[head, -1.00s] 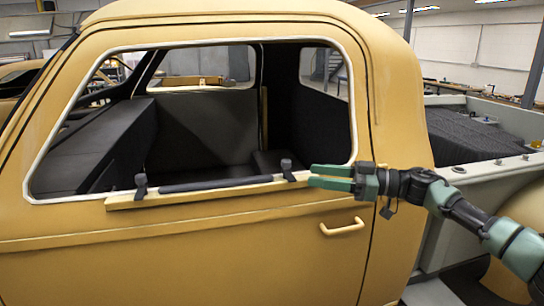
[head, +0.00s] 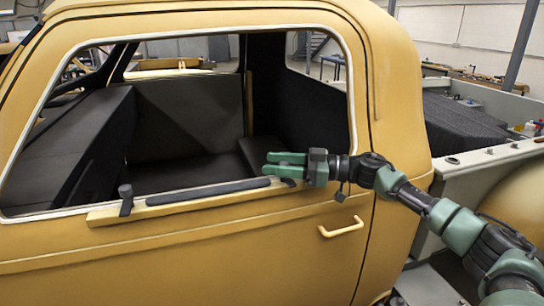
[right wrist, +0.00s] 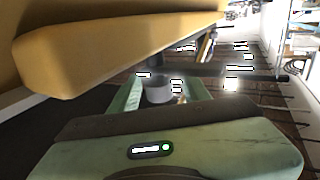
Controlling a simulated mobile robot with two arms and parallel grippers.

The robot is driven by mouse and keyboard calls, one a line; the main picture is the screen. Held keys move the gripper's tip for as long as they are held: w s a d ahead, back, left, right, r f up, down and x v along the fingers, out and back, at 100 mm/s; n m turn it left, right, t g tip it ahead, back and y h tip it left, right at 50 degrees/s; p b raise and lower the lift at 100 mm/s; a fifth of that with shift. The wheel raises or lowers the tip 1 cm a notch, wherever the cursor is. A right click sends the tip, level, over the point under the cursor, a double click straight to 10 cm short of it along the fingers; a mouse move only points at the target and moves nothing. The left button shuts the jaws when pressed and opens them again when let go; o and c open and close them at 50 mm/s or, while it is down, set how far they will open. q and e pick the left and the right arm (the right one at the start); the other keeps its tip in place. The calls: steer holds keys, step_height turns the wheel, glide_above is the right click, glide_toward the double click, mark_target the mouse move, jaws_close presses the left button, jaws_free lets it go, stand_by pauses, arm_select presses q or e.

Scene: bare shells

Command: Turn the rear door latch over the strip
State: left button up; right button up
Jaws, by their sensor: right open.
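The dark grey strip (head: 208,191) lies along the yellow ledge (head: 150,211) below the door's window opening. The front latch (head: 125,200) stands at the strip's left end. The rear latch (head: 290,182), by the strip's right end, is mostly hidden by my right gripper (head: 268,164). In the right wrist view its grey round knob (right wrist: 158,88) shows between the two green fingers of my right gripper (right wrist: 164,92), which is open. I cannot tell whether a finger touches it, nor how the latch is turned. My left gripper is not in view.
The door handle (head: 341,227) sticks out below the right end of the ledge. The window opening shows a dark seat (head: 187,120) inside the cab. The grey truck bed wall (head: 490,158) lies to the right, behind my arm.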

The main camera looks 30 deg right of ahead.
steer(key=shift+w+a, duration=0.4)
steer(key=shift+s, duration=0.15)
steer(key=shift+c, duration=0.7)
jaws_close()
